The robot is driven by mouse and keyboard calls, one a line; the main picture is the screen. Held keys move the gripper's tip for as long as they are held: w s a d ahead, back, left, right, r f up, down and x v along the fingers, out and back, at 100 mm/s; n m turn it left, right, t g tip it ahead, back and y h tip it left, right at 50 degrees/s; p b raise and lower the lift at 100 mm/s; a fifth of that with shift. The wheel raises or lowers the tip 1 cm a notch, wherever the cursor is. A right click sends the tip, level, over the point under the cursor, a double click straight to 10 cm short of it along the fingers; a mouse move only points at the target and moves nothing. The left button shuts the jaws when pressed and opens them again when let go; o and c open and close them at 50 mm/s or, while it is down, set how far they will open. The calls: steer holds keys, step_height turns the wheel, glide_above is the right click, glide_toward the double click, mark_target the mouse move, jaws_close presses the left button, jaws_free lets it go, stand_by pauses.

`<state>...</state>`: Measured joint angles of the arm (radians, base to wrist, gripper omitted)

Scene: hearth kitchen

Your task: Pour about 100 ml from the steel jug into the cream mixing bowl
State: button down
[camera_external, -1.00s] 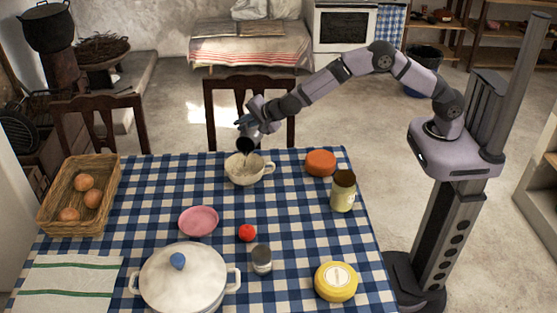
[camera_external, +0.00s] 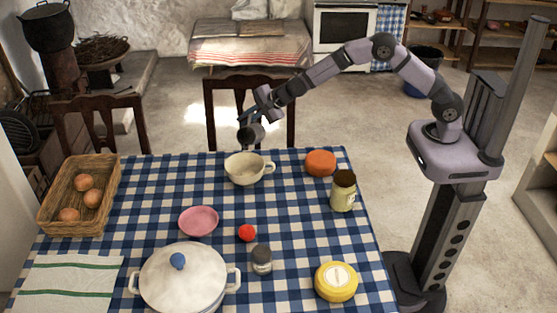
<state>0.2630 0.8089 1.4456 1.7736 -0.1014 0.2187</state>
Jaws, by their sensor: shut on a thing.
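The steel jug (camera_external: 250,134) looks dark and small, and hangs above the far edge of the table. My gripper (camera_external: 262,118) is shut on it. The jug is above and slightly behind the cream mixing bowl (camera_external: 247,172), apart from it. It looks closer to upright, though its exact tilt is hard to tell. No stream shows between jug and bowl. The bowl stands upright on the checked cloth with its handle to the right. The level inside the bowl is too small to judge.
A pink dish (camera_external: 198,221), red tomato (camera_external: 247,233), shaker (camera_external: 262,260), white pot (camera_external: 183,281), yellow tin (camera_external: 336,282) and egg basket (camera_external: 60,205) stand around. A chair (camera_external: 222,100) is behind.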

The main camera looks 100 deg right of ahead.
steer(key=shift+d+f+y, duration=0.2)
steer(key=shift+f+y, duration=0.1)
steer(key=shift+f, duration=0.1)
stand_by(1.8)
steer(key=shift+d+f+m, duration=0.1)
steer(key=shift+f+m, duration=0.05)
steer(key=shift+m, duration=0.15)
steer(key=shift+s+d+f+m+t+y, duration=0.15)
steer(key=shift+d+f+m+t+y, duration=0.15)
steer(key=shift+d+m+y, duration=0.25)
steer(key=shift+s+d+f+m+t+y, duration=0.15)
steer(key=shift+d+f+m+t+y, duration=0.15)
steer(key=shift+y, duration=0.35)
steer(key=shift+s+d+f+m+t+y+b, duration=0.2)
steer(key=shift+d+f+m+y+b, duration=0.15)
steer(key=shift+d+f+b, duration=0.2)
steer(key=shift+s+d+f+m+t+y+b, duration=0.1)
steer(key=shift+d+f+m+t+y+b, duration=0.1)
steer(key=shift+d+f+y+b, duration=0.3)
steer(key=shift+s+d+f+m+y, duration=0.15)
steer(key=shift+d+f+m+y, duration=0.2)
steer(key=shift+d+f, duration=0.15)
steer(key=d+f+m+t+y+b, duration=0.1)
steer(key=b, duration=0.1)
steer(key=f+m+y+b, duration=0.1)
steer(key=b, duration=0.1)
steer(key=shift+s+d+f+t, duration=0.2)
steer(key=shift+s+d+t, duration=0.15)
steer(key=shift+t, duration=0.05)
